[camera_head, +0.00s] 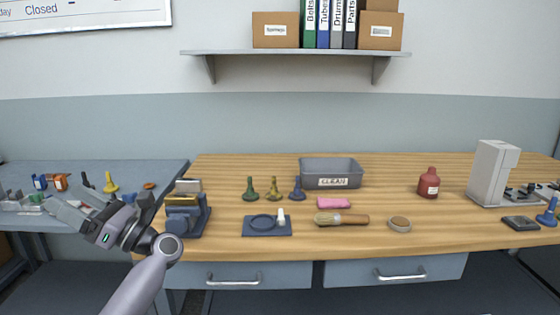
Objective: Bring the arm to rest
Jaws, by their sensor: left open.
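My left arm comes in from the bottom left. Its gripper (72,211) is over the right part of the blue-grey side table (95,172), left of the wooden bench. Its jaws point left and are open, and I see nothing between them. From this angle I cannot tell how high the gripper is above the side table. A dark blue tray (252,232) lies on the wooden bench (300,243) near the front, with a round recess and a small white piece at its right. My right gripper is not in view.
A blue machine (186,222) stands at the bench's left end, close to my arm. Small coloured items, including a yellow one (110,183), stand on the side table around the gripper. A brush (345,219), grey bin (345,165) and red bottle (429,184) are farther right.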

